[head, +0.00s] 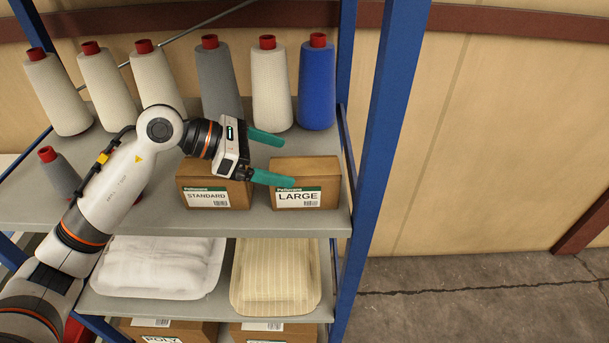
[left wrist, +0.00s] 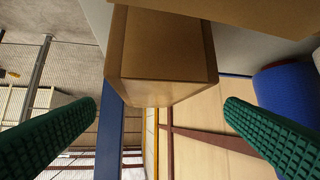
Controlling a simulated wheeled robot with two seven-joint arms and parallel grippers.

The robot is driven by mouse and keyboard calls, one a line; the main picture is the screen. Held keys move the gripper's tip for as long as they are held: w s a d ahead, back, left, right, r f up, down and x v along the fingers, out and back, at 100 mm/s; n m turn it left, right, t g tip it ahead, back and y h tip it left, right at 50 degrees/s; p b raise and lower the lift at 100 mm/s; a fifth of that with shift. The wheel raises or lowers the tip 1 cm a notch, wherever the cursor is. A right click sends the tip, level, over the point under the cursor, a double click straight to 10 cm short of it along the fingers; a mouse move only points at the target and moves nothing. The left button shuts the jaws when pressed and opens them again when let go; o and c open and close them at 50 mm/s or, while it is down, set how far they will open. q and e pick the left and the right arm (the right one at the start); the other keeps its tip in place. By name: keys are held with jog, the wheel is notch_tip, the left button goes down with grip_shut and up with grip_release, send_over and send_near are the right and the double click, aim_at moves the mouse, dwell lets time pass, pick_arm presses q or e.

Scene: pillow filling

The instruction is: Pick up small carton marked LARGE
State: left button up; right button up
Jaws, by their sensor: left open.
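The small brown carton marked LARGE (head: 306,198) stands upright on the shelf near its right front corner. My left gripper (head: 288,160) is open, its two teal fingers reaching in from the left. The nearer finger overlaps the carton's top left edge in the head view, and the other is farther back. In the left wrist view a plain brown carton (left wrist: 160,50), apparently the same one, shows ahead between the spread green fingers (left wrist: 160,106), with nothing gripped. Its label is hidden there. My right gripper is not in view.
A carton marked STANDARD (head: 208,198) stands just left, partly under my gripper. Behind are yarn cones, including a grey one (head: 218,80), a cream one (head: 270,85) and a blue one (head: 317,85). A blue post (head: 385,130) rises at right. Wrapped pillows (head: 275,275) lie below.

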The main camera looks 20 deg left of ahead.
aim_at(303, 166)
pick_arm(q)
jog(key=d, duration=0.1)
jog(key=d+p, duration=0.1)
jog(key=d+f, duration=0.1)
jog(key=shift+w+d+f, duration=0.1)
jog(key=shift+w, duration=0.3)
jog(key=shift+w+d+f, duration=0.15)
jog(key=shift+f, duration=0.1)
jog(key=c, duration=1.4)
jog(key=shift+c, duration=0.4)
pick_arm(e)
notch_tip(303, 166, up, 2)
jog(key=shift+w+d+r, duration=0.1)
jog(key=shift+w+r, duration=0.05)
pick_arm(q)
jog(key=shift+r, duration=0.15)
